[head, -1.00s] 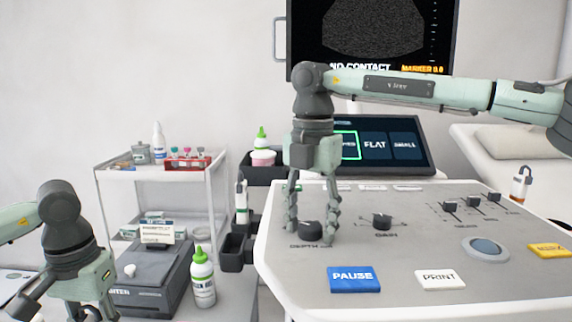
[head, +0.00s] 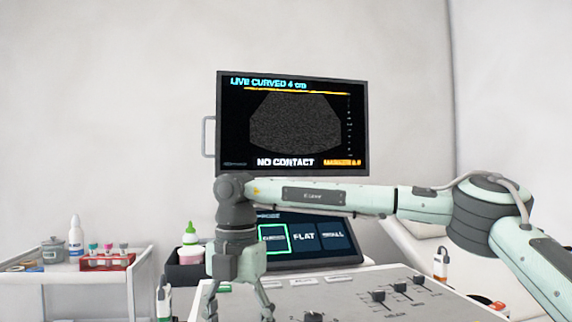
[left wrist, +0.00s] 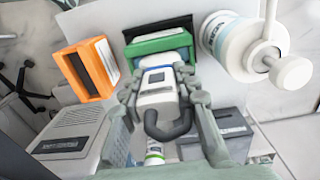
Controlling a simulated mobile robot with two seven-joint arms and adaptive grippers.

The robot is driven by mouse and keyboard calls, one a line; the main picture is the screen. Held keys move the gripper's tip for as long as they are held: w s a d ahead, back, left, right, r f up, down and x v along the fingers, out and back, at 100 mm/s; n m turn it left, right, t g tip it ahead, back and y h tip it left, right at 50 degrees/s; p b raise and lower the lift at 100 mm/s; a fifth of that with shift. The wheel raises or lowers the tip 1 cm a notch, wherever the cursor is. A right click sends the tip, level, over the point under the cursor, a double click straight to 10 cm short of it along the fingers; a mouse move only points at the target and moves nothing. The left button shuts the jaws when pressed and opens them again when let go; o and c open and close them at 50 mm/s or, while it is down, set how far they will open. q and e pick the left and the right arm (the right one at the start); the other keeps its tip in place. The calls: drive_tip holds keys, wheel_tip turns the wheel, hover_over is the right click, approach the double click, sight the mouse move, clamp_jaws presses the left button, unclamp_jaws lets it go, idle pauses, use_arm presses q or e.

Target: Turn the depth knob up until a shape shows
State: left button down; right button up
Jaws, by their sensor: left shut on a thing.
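The monitor (head: 292,122) in the head view reads "LIVE CURVED 4 cm" and "NO CONTACT". Its fan area is evenly grainy grey. My right gripper (head: 239,312) points down at the console's left front, with its fingertips cut off by the lower edge. The depth knob is out of frame, so contact with it cannot be seen. The top of the gain knob (head: 314,317) shows to the right of the gripper. In the left wrist view my left gripper (left wrist: 160,78) is shut on a white handheld device (left wrist: 158,97) with a dark loop below it.
The touch panel (head: 304,238) stands behind my right gripper, with sliders (head: 400,288) on the console at right. A cart (head: 100,265) with bottles and tubes is at left. The left wrist view shows an orange frame (left wrist: 88,70), a green block (left wrist: 158,45) and a white cylinder (left wrist: 235,45).

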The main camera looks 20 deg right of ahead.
drive_tip(key=shift+f, duration=0.15)
idle(2.3)
drive_tip(key=shift+c, duration=0.9)
drive_tip(key=shift+d, duration=0.1)
drive_tip(key=shift+s, duration=0.1)
